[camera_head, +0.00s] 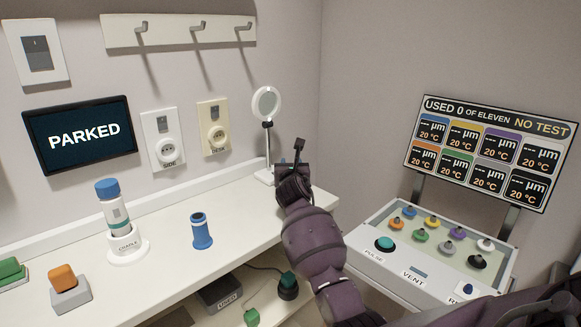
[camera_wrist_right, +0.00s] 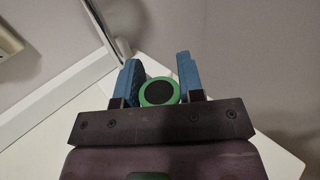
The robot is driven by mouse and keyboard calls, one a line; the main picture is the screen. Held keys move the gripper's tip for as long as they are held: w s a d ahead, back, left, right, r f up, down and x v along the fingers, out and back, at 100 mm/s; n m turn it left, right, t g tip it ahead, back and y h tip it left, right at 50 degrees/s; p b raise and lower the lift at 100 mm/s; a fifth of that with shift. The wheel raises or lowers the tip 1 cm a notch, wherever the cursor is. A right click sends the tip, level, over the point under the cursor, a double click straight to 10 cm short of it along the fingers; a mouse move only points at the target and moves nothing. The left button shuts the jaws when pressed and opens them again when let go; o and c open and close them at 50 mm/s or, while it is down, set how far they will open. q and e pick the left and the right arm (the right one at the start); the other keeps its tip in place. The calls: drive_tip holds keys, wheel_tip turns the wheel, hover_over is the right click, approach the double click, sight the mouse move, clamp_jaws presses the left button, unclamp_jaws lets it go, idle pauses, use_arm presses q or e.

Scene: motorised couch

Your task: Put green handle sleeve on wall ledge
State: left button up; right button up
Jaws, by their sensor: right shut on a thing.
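My right gripper (camera_head: 297,155) is above the far right end of the white counter (camera_head: 155,285), near the wall corner. In the right wrist view, its blue finger pads (camera_wrist_right: 160,80) are shut on the green handle sleeve (camera_wrist_right: 159,93), seen end-on as a green ring with a dark centre. In the head view I cannot make out the sleeve at the gripper. The wall ledge (camera_head: 60,233) appears to be the low white strip along the back of the counter. My left gripper is not in view.
A ring lamp (camera_head: 267,105) stands just left of my right gripper. A blue sleeve (camera_head: 201,232), a bottle in a cradle (camera_head: 127,246) and an orange-topped block (camera_head: 69,291) stand on the counter. A button console (camera_head: 425,243) is to the right.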

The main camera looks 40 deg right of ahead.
drive_tip(key=shift+f, duration=0.25)
drive_tip(key=o, duration=0.9)
drive_tip(key=shift+r, duration=0.15)
drive_tip(key=shift+s+a+r, duration=0.1)
drive_tip(key=p+v, duration=0.2)
drive_tip(key=v, duration=0.8)
drive_tip(key=shift+s+r+p, duration=0.1)
drive_tip(key=shift+s+p, duration=0.05)
drive_tip(key=shift+p, duration=0.2)
drive_tip(key=shift+s+a, duration=0.5)
drive_tip(key=shift+s, duration=0.05)
